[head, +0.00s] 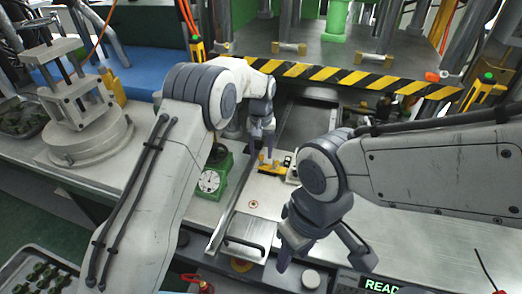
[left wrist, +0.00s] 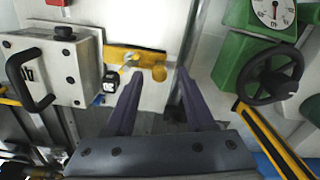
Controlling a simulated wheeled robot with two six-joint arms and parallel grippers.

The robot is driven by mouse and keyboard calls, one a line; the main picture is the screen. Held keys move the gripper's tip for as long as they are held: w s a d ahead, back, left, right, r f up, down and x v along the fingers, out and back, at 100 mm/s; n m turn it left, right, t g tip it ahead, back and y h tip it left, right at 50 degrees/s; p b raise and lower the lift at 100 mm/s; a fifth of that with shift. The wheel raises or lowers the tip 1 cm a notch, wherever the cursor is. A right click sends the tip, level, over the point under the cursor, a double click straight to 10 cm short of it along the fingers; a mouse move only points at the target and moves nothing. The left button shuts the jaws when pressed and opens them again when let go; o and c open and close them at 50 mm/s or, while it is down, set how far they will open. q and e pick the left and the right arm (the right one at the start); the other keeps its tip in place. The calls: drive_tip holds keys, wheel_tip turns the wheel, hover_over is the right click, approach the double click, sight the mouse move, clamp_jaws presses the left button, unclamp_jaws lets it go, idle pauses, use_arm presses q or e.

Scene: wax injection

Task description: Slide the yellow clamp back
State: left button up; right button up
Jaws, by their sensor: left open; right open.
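The yellow clamp (head: 272,169) sits on the pale plate in the middle of the machine bed. My left gripper (head: 262,148) is open just above and behind the clamp. In the left wrist view its fingertips (left wrist: 160,74) appear on either side of the knob; I cannot tell whether they touch it. My right gripper (head: 325,262) is open and empty over the front edge of the bench.
A green block with a dial gauge (head: 209,181) and handwheel stands left of the clamp. A white block with a black handle (left wrist: 52,70) is beside it. A striped yellow-black bar (head: 350,77) crosses behind. A metal rail (head: 235,205) runs along the plate's left.

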use_arm(q)
drive_tip(key=shift+f, duration=0.15)
clamp_jaws()
idle(1.4)
